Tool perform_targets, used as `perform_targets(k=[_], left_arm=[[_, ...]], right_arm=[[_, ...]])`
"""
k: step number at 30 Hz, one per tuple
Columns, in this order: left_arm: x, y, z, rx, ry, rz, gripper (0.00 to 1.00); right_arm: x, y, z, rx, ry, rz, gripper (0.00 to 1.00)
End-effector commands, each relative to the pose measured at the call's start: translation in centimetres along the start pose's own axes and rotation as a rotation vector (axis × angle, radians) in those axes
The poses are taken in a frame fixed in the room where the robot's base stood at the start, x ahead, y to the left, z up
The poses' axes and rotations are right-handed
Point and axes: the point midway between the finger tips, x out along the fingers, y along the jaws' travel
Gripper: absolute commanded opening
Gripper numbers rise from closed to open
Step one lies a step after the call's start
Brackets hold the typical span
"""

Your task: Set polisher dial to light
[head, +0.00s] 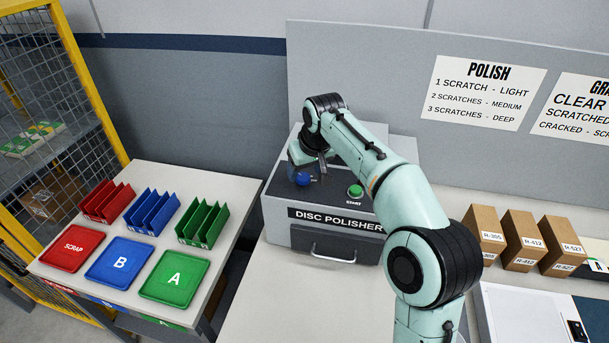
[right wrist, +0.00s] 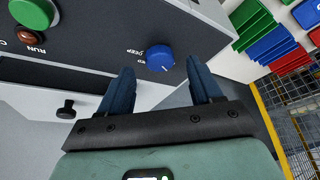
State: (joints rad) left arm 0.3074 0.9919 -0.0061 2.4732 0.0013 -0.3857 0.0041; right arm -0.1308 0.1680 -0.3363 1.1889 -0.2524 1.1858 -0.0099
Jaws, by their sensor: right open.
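The disc polisher (head: 325,241) is a grey machine on the bench in the head view. Its blue dial (head: 303,179) sits on the dark top panel and shows larger in the right wrist view (right wrist: 160,58). The word "DEEP" is readable beside the dial; another label is partly hidden, and I cannot tell which setting it points to. My right gripper (right wrist: 161,78) is open, its two blue fingers apart, with the dial just beyond and between the fingertips. I cannot tell whether they touch it. My left gripper is not in view.
A green START button (head: 355,190) is right of the dial, and a red RUN lamp (right wrist: 31,37) shows in the wrist view. Coloured trays and racks stand on the left table (head: 228,187). Small brown boxes (head: 521,240) stand at right. A POLISH sign (head: 480,90) hangs behind.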

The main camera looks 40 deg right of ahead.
Motion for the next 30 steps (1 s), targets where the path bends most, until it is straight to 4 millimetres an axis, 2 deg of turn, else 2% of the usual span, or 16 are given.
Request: perform_targets(k=[3,6,16,21,30], left_arm=[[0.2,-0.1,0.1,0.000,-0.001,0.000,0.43],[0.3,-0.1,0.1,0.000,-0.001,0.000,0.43],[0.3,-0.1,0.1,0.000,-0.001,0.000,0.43],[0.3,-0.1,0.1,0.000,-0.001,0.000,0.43],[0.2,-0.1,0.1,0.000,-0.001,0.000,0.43]], right_arm=[[1.5,0.0,0.0,0.001,-0.001,0.000,0.64],[2.1,0.0,0.0,0.001,-0.001,0.000,0.64],[2.3,0.0,-0.1,0.001,0.001,-0.001,0.64],[2.3,0.0,0.0,0.001,0.001,-0.001,0.09],[2.3,-0.1,-0.1,0.023,0.001,0.008,0.08]])
